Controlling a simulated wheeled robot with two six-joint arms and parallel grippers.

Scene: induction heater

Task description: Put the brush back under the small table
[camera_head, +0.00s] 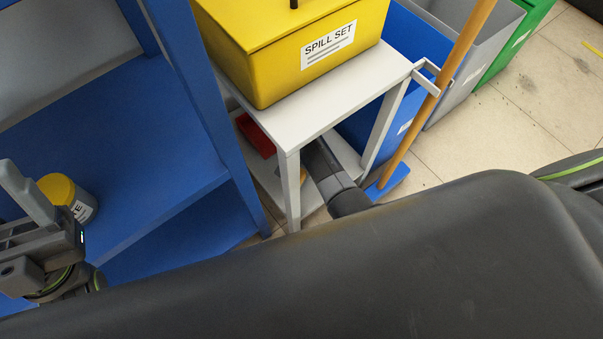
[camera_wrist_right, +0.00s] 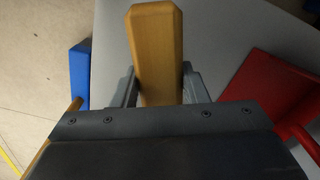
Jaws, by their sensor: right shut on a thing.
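The small white table (camera_head: 345,84) stands in the middle of the head view, with a lower shelf (camera_head: 268,182) under its top. My right arm reaches in between its legs, and the right gripper (camera_head: 318,165) is partly hidden under the top. In the right wrist view the right gripper (camera_wrist_right: 157,88) is shut on the wooden handle of the brush (camera_wrist_right: 155,45), over the pale shelf. I cannot tell whether the brush touches the shelf; its other end is hidden. My left gripper (camera_head: 35,225) is at the left edge, its opening unclear.
A red dustpan-like thing (camera_head: 255,136) lies on the shelf; it also shows in the wrist view (camera_wrist_right: 265,85). A yellow spill set box (camera_head: 280,60) sits on top. A broom (camera_head: 440,90) hangs at the right leg. A blue rack (camera_head: 190,90) stands left, bins (camera_head: 470,50) behind.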

